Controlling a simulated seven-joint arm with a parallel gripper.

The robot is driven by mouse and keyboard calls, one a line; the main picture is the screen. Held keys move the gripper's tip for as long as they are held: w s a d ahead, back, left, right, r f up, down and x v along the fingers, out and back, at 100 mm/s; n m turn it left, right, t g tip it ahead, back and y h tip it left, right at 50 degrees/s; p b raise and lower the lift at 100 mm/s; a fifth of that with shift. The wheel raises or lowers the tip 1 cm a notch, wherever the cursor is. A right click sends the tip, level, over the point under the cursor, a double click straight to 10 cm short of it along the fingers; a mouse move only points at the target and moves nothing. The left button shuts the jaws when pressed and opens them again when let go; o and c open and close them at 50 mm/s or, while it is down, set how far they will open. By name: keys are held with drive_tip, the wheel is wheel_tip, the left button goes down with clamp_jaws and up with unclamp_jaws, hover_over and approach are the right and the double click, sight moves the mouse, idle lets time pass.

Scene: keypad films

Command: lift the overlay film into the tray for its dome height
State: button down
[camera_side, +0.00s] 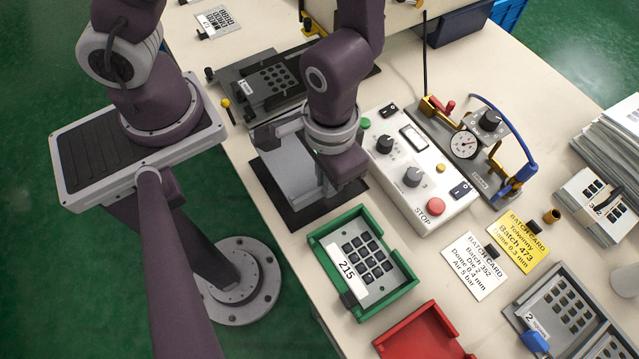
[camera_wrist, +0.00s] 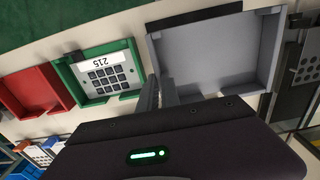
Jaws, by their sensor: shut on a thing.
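An overlay film (camera_side: 372,256) with dark square keys and a white 215 label lies in the green tray (camera_side: 322,268). It also shows in the wrist view (camera_wrist: 109,78), inside the green walls. My gripper (camera_wrist: 161,92) is beside a grey open-sided box (camera_wrist: 215,55), at the edge facing the green tray, and is shut on it as far as I can tell. The exact contact is hidden. In the side view the grey box (camera_side: 282,145) is over a black plate (camera_side: 312,212), partly covered by my wrist, and the fingertips are hard to make out.
A red tray (camera_side: 415,345) is in front of the green one. A control box (camera_side: 422,165) with a red STOP button is to the right, with a gauge fixture (camera_side: 480,150) beyond. White (camera_side: 474,265) and yellow (camera_side: 524,243) batch cards lie near a grey film tray (camera_side: 560,308).

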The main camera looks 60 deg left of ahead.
sight(326, 208)
wheel_tip(326, 208, down, 6)
drive_tip(key=shift+f, duration=0.1)
drive_tip(key=c, duration=1.6)
unclamp_jaws()
drive_tip(key=shift+o, duration=0.2)
